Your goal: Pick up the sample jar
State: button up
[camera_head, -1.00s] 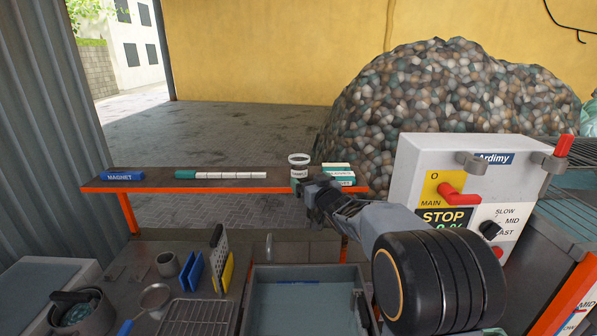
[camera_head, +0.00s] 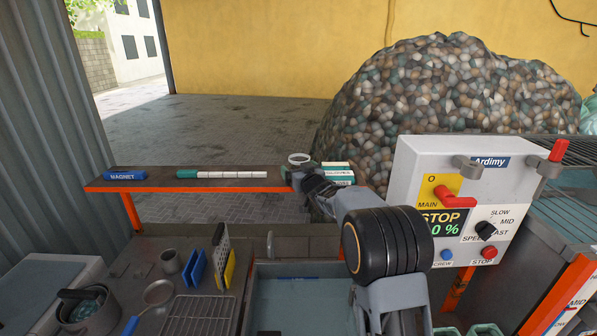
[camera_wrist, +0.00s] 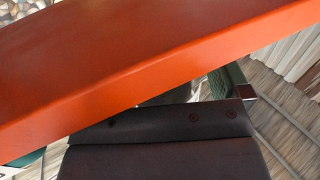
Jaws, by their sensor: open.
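The sample jar (camera_head: 299,159) stands at the right part of the narrow shelf. In the head view only its pale round rim shows clearly; my gripper hides most of its body. My gripper (camera_head: 297,178) is open at the shelf's front edge, in front of the jar. I cannot tell whether the fingers are around the jar or touching it. In the wrist view the orange shelf edge (camera_wrist: 130,70) fills much of the picture, close to a dark part of my gripper (camera_wrist: 165,130). The jar cannot be made out for certain there.
The shelf (camera_head: 155,185) also holds a blue MAGNET block (camera_head: 125,176), a row of white pieces with a teal end (camera_head: 220,175), and teal-and-white boxes (camera_head: 338,173) just right of the jar. A control panel (camera_head: 410,175) stands right. A grey basin (camera_head: 262,300) lies below.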

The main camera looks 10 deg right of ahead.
jog(key=shift+c, duration=0.3)
jog(key=c, duration=1)
jog(key=shift+r, duration=0.15)
